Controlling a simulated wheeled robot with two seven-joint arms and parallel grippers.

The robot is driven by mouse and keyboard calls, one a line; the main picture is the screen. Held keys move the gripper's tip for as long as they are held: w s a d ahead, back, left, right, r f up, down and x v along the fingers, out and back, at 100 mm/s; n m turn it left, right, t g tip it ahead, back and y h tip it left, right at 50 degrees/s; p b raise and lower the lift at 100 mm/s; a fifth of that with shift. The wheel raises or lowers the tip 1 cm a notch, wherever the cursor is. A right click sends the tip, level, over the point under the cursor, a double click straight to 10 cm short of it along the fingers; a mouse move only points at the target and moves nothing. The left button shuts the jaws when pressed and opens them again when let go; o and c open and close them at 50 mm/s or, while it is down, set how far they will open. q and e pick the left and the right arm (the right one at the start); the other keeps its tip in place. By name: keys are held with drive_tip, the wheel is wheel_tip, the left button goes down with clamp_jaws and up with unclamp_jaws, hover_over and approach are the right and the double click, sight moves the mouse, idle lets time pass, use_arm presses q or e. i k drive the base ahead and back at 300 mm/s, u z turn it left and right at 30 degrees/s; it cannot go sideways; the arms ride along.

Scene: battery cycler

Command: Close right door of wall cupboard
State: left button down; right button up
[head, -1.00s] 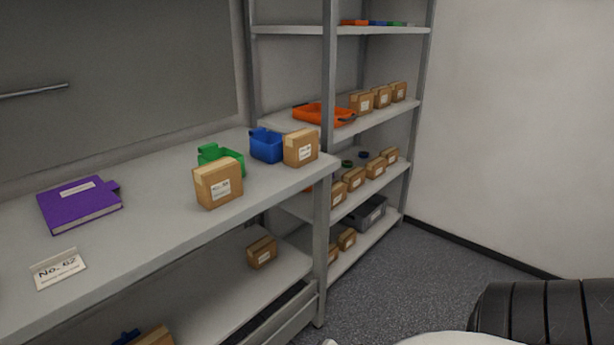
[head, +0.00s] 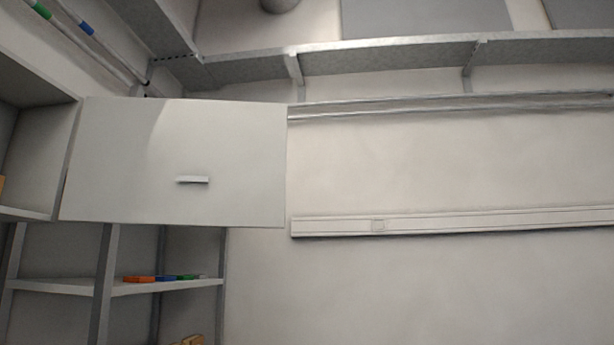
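The right door (head: 130,140) of the wall cupboard is a flat pale panel with a small bar handle (head: 192,180). It stands open in the head view, swung out from the right side of the cupboard (head: 40,150). The cupboard's open interior shows at the far left edge, and most of the cupboard is out of view. Neither of my grippers is in view.
A metal shelf rack (head: 165,287) with small coloured items (head: 160,278) stands below the door. Pipes and a cable trunking (head: 450,221) run along the wall to the right.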

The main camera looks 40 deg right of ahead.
sight(129, 155)
drive_tip(key=z, duration=1.65)
drive_tip(key=i, duration=4.15)
drive_tip(key=u, duration=3.8)
